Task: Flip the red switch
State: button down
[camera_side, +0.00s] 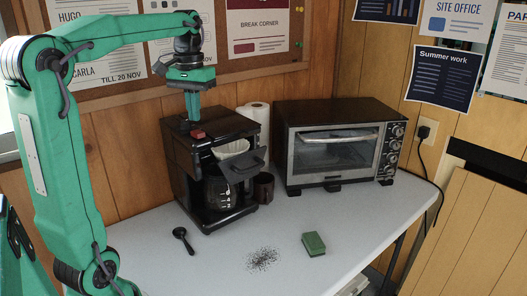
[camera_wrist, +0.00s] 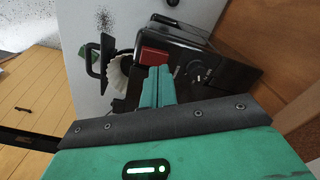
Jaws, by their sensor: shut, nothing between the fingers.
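The red switch (camera_side: 198,134) is a small red block on the top front edge of the black coffee maker (camera_side: 181,157). My gripper (camera_side: 194,119) points down from above, its fingertips just over the coffee maker's top, close to the switch. In the wrist view the red switch (camera_wrist: 153,56) lies just beyond the tips of my shut, empty gripper (camera_wrist: 159,70). I cannot tell whether the fingertips touch the switch. The filter holder (camera_side: 243,166) is swung out, with a white paper filter (camera_side: 231,149) showing. A glass jug (camera_side: 221,190) stands below.
A toaster oven (camera_side: 330,150) stands to the right, with a paper roll (camera_side: 257,113) and dark mug (camera_side: 263,187) between. A black scoop (camera_side: 183,239), dark grounds (camera_side: 262,259) and a green sponge (camera_side: 313,244) lie on the white table (camera_side: 345,208), otherwise clear in front.

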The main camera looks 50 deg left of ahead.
aim_at(197, 132)
jog(key=shift+r, duration=2.05)
jog(key=shift+s+d+f, duration=0.1)
jog(key=shift+d+f, duration=0.05)
jog(key=shift+d, duration=0.4)
jog(key=s+d+f+m+t, duration=0.2)
jog(key=s+d+f+m, duration=0.1)
jog(key=s+d+f, duration=0.2)
jog(key=s+d+f+m+t, duration=0.3)
jog(key=d+f, duration=0.6)
jog(key=d, duration=0.3)
jog(key=shift+s+f+t, duration=0.15)
jog(key=shift+s+t, duration=0.15)
jog(key=shift+s, duration=0.55)
